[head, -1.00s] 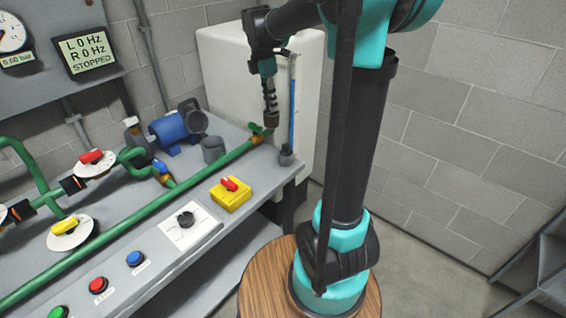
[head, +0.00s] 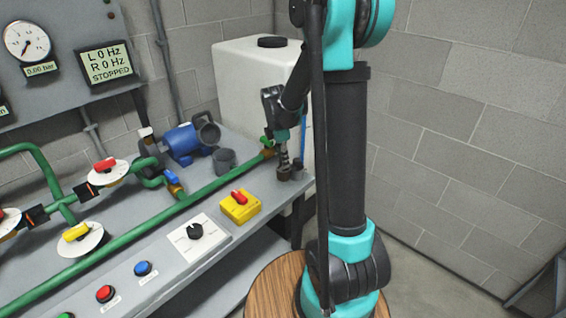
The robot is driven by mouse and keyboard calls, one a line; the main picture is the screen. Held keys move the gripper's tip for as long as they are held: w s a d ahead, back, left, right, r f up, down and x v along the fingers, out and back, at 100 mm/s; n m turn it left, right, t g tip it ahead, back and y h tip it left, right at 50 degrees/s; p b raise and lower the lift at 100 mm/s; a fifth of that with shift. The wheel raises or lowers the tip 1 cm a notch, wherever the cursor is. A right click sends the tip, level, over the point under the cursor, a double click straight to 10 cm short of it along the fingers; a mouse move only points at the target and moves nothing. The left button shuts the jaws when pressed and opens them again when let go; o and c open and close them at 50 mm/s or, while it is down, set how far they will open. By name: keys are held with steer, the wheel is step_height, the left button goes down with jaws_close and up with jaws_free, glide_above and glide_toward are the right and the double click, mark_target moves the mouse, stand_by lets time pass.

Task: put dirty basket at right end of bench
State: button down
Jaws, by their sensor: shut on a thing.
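The dirty basket (head: 284,169), a slim mesh cylinder with a brownish lower end, is at the right end of the grey bench (head: 232,232). My gripper (head: 283,146) points down and is shut on its upper part. The basket looks upright, with its lower end at or just above the bench top near the right edge. I cannot tell whether it touches. A blue rod (head: 302,128) stands just behind my gripper, and the small dark cup at its foot is mostly hidden.
A grey cup (head: 223,161) and a blue pump (head: 188,142) stand left of the basket. The green pipe (head: 207,182) ends close to it. A yellow box with a red knob (head: 240,206) sits in front. A white tank (head: 245,85) is behind.

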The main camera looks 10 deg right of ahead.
mark_target(280, 165)
steer(key=shift+f, duration=0.7)
steer(key=shift+f, duration=0.15)
steer(key=c, duration=1.2)
jaws_free()
step_height(280, 165, up, 12)
steer(key=a+f, duration=0.1)
steer(key=s+d+f+m+t, duration=0.1)
steer(key=s+f+m, duration=0.2)
steer(key=s+m, duration=0.3)
steer(key=s+d+f+m+t+y, duration=0.1)
steer(key=s+f+m, duration=0.2)
steer(key=s+m, duration=0.4)
steer(key=s+d+f+m+t, duration=0.1)
steer(key=s+f+m+t, duration=0.1)
steer(key=s+m, duration=0.5)
steer(key=shift+s+d+f, duration=0.2)
steer(key=shift+s+f, duration=0.2)
steer(key=shift+s, duration=0.25)
steer(key=shift+s+d+f, duration=0.15)
steer(key=shift+s+f, duration=0.25)
steer(key=shift+s, duration=0.2)
